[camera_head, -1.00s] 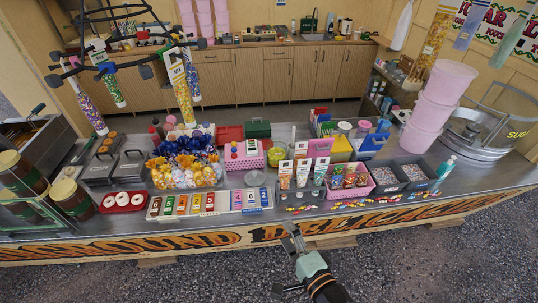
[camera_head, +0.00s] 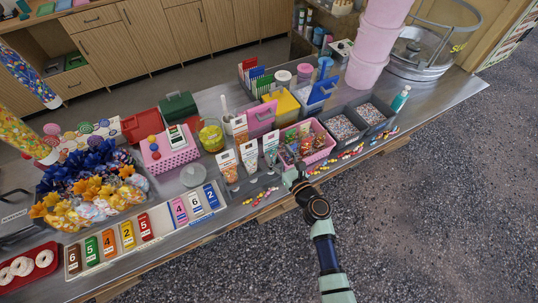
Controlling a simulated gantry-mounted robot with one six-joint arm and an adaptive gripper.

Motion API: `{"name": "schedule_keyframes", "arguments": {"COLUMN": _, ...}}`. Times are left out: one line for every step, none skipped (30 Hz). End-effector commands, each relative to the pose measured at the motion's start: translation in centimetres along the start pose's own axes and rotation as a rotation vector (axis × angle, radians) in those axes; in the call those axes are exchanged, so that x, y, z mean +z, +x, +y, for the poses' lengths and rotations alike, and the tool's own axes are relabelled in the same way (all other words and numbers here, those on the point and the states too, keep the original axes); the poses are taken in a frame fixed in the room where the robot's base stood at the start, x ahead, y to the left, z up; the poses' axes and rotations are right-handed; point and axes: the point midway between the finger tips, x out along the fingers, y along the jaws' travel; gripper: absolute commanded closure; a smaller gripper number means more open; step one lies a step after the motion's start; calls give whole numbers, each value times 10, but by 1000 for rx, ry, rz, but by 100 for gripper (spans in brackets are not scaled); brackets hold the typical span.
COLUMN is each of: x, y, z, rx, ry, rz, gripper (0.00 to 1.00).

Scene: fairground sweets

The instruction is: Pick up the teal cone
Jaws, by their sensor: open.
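A short row of small sweet cones with white price cards stands near the counter's front edge. The left cone (camera_head: 230,174) has orange contents, and a middle cone (camera_head: 251,167) and a right cone (camera_head: 271,153) stand beside it. My gripper (camera_head: 287,174) is low over the front of the counter, just right of and in front of the right cone. It is open, with nothing visible held. Its fingertips are small and partly lost against the counter and the pink basket.
A pink basket (camera_head: 321,153) of sweets stands close behind and right of my gripper. Loose sweets (camera_head: 262,196) lie along the front edge. Grey trays (camera_head: 342,127) stand further right; numbered bars (camera_head: 127,236) and a glass dish (camera_head: 193,175) are left.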

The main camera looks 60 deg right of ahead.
Motion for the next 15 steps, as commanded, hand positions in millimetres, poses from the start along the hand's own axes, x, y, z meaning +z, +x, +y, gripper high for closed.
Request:
{"name": "schedule_keyframes", "arguments": {"x": 1, "y": 4, "z": 0, "rx": 1, "ry": -1, "rz": -1, "gripper": 31}}
{"name": "schedule_keyframes", "arguments": {"x": 1, "y": 8, "z": 1, "rx": 1, "ry": -1, "rz": -1, "gripper": 31}}
{"name": "schedule_keyframes", "arguments": {"x": 2, "y": 15, "z": 2, "rx": 2, "ry": -1, "rz": -1, "gripper": 31}}
{"name": "schedule_keyframes", "arguments": {"x": 3, "y": 22, "z": 2, "rx": 3, "ry": -2, "rz": -1, "gripper": 31}}
{"name": "schedule_keyframes", "arguments": {"x": 4, "y": 27, "z": 3, "rx": 3, "ry": -3, "rz": -1, "gripper": 31}}
{"name": "schedule_keyframes", "arguments": {"x": 3, "y": 34, "z": 3, "rx": 3, "ry": -3, "rz": -1, "gripper": 31}}
{"name": "schedule_keyframes", "arguments": {"x": 2, "y": 39, "z": 2, "rx": 2, "ry": -3, "rz": -1, "gripper": 31}}
{"name": "schedule_keyframes", "arguments": {"x": 2, "y": 43, "z": 2, "rx": 2, "ry": -2, "rz": -1, "gripper": 31}}
{"name": "schedule_keyframes", "arguments": {"x": 2, "y": 47, "z": 2, "rx": 2, "ry": -2, "rz": 0, "gripper": 31}}
{"name": "schedule_keyframes", "arguments": {"x": 3, "y": 49, "z": 2, "rx": 2, "ry": -2, "rz": 0, "gripper": 31}}
{"name": "schedule_keyframes", "arguments": {"x": 3, "y": 50, "z": 3, "rx": 2, "ry": -2, "rz": 0, "gripper": 31}}
{"name": "schedule_keyframes", "arguments": {"x": 3, "y": 51, "z": 3, "rx": 2, "ry": -2, "rz": 1, "gripper": 31}}
{"name": "schedule_keyframes", "arguments": {"x": 3, "y": 51, "z": 2, "rx": 1, "ry": -2, "rz": 1, "gripper": 31}}
{"name": "schedule_keyframes", "arguments": {"x": 3, "y": 51, "z": 2, "rx": 1, "ry": -2, "rz": 1, "gripper": 31}}
{"name": "schedule_keyframes", "arguments": {"x": 4, "y": 51, "z": 2, "rx": 1, "ry": -2, "rz": 1, "gripper": 31}}
